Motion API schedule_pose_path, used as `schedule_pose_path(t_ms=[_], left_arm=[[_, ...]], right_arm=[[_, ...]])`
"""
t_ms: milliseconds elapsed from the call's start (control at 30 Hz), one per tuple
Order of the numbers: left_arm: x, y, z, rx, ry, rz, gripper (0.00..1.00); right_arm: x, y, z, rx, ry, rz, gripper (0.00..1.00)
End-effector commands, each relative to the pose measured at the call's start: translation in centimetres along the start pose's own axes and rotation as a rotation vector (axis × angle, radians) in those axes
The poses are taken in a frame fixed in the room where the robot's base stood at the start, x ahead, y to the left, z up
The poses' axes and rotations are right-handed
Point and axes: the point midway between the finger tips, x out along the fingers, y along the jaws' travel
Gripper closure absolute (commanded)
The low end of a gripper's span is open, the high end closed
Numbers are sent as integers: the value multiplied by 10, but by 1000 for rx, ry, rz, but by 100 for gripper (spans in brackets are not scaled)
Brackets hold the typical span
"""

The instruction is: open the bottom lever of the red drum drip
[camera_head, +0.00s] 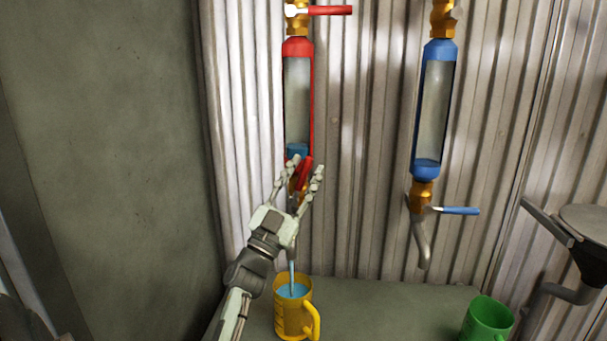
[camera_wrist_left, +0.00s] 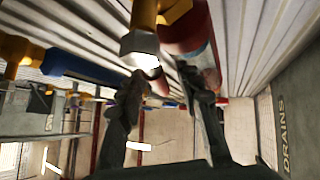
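The red drum drip (camera_head: 298,95) is a clear tube with red ends on the corrugated wall, with a little blue liquid at its bottom. Its bottom lever (camera_head: 304,170) is red and stands steeply, partly hidden by my left gripper (camera_head: 307,166). The fingers are spread apart on either side of the lever area; I cannot tell whether they touch it. In the left wrist view my left gripper (camera_wrist_left: 162,80) also shows open, below the brass and red fittings. A thin stream (camera_head: 291,268) falls into a yellow cup (camera_head: 292,318) holding blue liquid. My right gripper is not in view.
The red top lever (camera_head: 330,10) points right. A blue drum drip (camera_head: 433,100) hangs to the right, its blue lever (camera_head: 460,211) level. A green cup (camera_head: 488,318) stands on the grey surface (camera_head: 400,305). A grey basin with a pipe (camera_head: 590,225) is at the right edge.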

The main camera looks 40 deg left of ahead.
Motion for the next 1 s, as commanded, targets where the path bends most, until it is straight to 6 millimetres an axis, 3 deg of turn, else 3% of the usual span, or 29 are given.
schedule_pose_path(t_ms=[133, 267, 700, 1000], left_arm=[[-4, 0, 0, 0, -1, 0, 65], [-20, 0, 1, -1, -4, 1, 65], [-106, 0, 0, -1, -2, 0, 65], [-121, 0, 0, 0, 1, -1, 65]], right_arm=[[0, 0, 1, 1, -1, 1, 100], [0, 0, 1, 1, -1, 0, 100], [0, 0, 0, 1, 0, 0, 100], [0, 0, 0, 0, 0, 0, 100]])
